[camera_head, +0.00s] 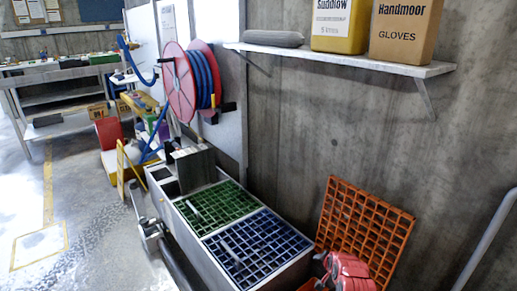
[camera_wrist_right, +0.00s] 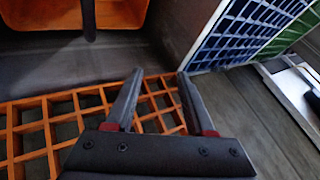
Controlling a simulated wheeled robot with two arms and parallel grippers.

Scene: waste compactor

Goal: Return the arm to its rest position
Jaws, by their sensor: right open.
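My right gripper (camera_wrist_right: 160,72) is open in the right wrist view, with two dark fingers spread and nothing between them. An orange grid lid (camera_wrist_right: 60,122) lies behind the fingers in that view; I cannot tell whether they touch it. In the head view the orange lid (camera_head: 365,225) stands raised against the wall. A red part low at the right, in front of this lid, looks like my right wrist; its fingers are not clear there. My left gripper is not in view.
The compactor's green lid (camera_head: 217,207) and blue lid (camera_head: 256,245) lie flat. An orange bin interior (camera_wrist_right: 115,14) shows in the wrist view. A shelf (camera_head: 340,61) with two containers juts from the wall above. A red hose reel (camera_head: 182,85) hangs behind. Floor at the left is open.

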